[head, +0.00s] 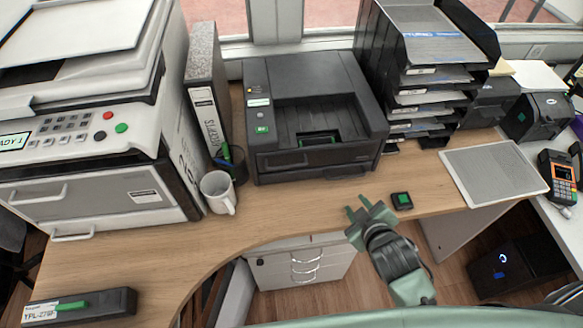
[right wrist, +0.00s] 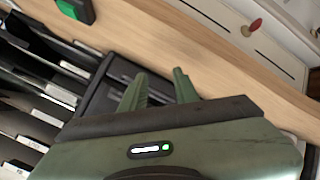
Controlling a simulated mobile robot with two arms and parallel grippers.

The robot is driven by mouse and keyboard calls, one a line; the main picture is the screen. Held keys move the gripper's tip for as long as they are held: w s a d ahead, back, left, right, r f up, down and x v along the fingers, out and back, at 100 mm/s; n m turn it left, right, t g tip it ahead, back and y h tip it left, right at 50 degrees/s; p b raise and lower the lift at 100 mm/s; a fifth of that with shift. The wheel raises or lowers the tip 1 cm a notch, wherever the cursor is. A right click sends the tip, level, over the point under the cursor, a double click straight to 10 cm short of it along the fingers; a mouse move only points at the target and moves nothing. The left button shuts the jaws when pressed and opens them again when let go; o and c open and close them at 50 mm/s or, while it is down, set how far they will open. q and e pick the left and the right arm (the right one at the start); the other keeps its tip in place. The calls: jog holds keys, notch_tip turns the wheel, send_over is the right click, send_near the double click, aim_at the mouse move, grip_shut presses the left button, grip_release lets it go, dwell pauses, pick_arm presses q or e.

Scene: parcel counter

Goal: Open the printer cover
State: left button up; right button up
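The black printer (head: 315,115) stands on the wooden counter at the middle back in the head view. Its top has a deep recess with a green part (head: 318,140) inside, and its front has a handle-like slot. I cannot tell for sure how its cover stands. My right gripper (head: 357,206) is in front of the printer, to its lower right and apart from it, near the counter's front edge. Its two green fingers are spread with nothing between them; they also show in the right wrist view (right wrist: 158,76). My left gripper is in neither view.
A large copier (head: 90,120), a binder (head: 205,110) and a white mug (head: 218,192) stand left of the printer. A paper tray stack (head: 425,75) stands right. A small black box with a green top (head: 402,201) lies near my right gripper. A black cartridge-like bar (head: 100,306) lies lower left.

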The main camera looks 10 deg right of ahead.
jog(key=w+a+r+n+t+y, duration=0.3)
jog(key=w+r+n+t+y, duration=0.15)
jog(key=w+n, duration=0.3)
jog(key=w+a+r+n+g+y+p, duration=0.1)
jog(key=a+r+n+y+p, duration=0.1)
jog(key=a+n+y, duration=0.8)
jog(key=a+n, duration=0.2)
jog(key=n, duration=0.1)
jog(key=shift+w+a+n, duration=0.3)
jog(key=shift+w+n, duration=0.05)
jog(key=shift+w, duration=0.05)
grip_shut()
dwell(0.5)
